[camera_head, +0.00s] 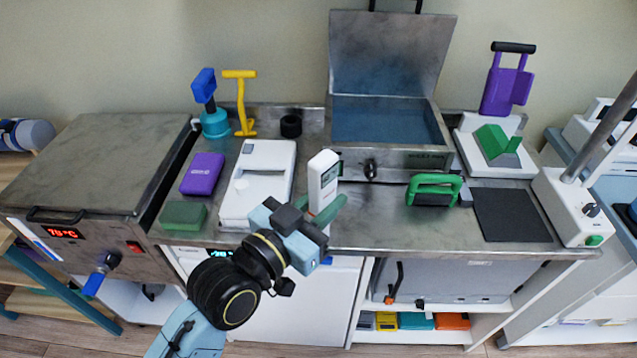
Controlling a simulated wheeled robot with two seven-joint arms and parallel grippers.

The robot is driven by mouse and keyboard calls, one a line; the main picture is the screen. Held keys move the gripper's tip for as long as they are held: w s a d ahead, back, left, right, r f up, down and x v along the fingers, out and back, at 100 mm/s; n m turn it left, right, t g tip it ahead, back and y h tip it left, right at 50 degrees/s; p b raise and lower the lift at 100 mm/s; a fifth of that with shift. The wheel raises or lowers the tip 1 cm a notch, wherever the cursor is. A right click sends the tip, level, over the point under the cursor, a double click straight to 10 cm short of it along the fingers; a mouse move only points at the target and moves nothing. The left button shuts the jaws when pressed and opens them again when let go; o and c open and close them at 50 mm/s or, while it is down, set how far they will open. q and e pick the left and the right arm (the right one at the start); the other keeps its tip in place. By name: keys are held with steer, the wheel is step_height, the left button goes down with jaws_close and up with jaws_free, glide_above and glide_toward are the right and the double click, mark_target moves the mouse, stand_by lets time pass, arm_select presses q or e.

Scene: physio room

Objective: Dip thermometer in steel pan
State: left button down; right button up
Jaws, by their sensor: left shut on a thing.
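The thermometer (322,178) is a white upright handheld body with a small dark display. My left gripper (322,215) is shut on its lower part, with a green fingertip showing beside it. The steel pan (437,120) is an open rectangular steel tank at the back centre, with a blue inside and its lid (392,52) raised against the wall. The thermometer is in front and to the left of the pan, apart from its inside. The thermometer's lower end is hidden behind my gripper. My right gripper is out of view.
A white box (262,175) stands left of the gripper, with a purple block (202,174) and a green block (183,215) beyond it. A green-handled tool (434,190) and dark mat (510,215) lie right. A black knob (370,170) projects from the pan's front.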

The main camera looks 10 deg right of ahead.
arm_select(q)
steer(key=w+a+f+n+t+y, duration=0.1)
steer(key=a+n+t+y, duration=0.35)
steer(key=a, duration=0.95)
steer(key=w+a+f+n+t+y, duration=0.2)
steer(key=a+n+y, duration=0.4)
steer(key=a+y, duration=0.6)
steer(key=w+d+r+m+g+h+p, duration=0.1)
steer(key=w+d+r+m+h, duration=0.15)
steer(key=r+h, duration=0.55)
steer(key=w+d+r+m+g+h+p, duration=0.1)
steer(key=w+d+r+m+h, duration=0.1)
steer(key=d+r+h, duration=0.5)
steer(key=s+d+r+m+g+h+p, duration=0.1)
steer(key=s+r+m+g+h, duration=0.1)
steer(key=r, duration=0.5)
steer(key=s+d+r+m+g+h, duration=0.1)
steer(key=s+r+m+g+h, duration=0.2)
steer(key=g, duration=0.6)
steer(key=s+r+m, duration=0.2)
steer(key=s+r, duration=0.1)
steer(key=shift+s+r+m+p, duration=0.3)
steer(key=shift+r+p, duration=0.1)
